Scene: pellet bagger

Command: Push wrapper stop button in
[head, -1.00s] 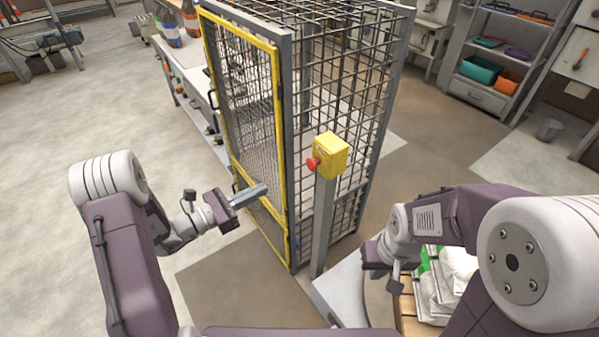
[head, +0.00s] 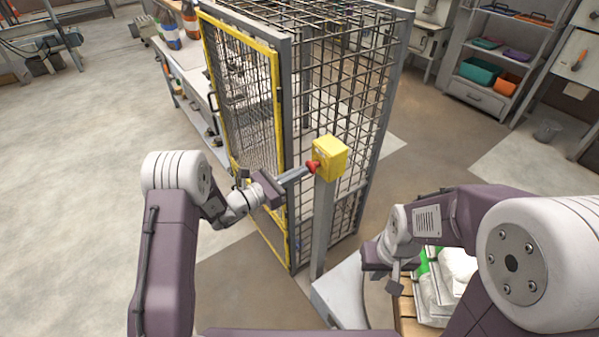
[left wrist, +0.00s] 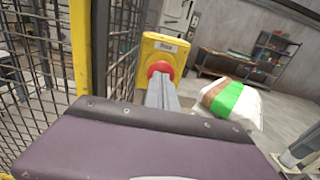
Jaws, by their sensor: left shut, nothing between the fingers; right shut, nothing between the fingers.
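The wrapper stop button (head: 312,167) is a red mushroom button on the left face of a yellow box (head: 331,157). The box sits on top of a grey post beside the mesh cage. My left gripper (head: 306,170) is shut and empty, its fingertips at the red button, touching it or very nearly so. In the left wrist view the red button (left wrist: 161,69) shows just beyond the finger ends, in front of the yellow box (left wrist: 166,45). How far the button is pressed cannot be told. My right gripper (head: 394,285) is shut and empty at the lower right, partly hidden by its arm.
The mesh cage (head: 350,90) with its yellow-framed door (head: 243,100) stands right behind the post. White and green bags (head: 457,270) lie on a pallet at the lower right. Open floor (head: 90,150) lies to the left.

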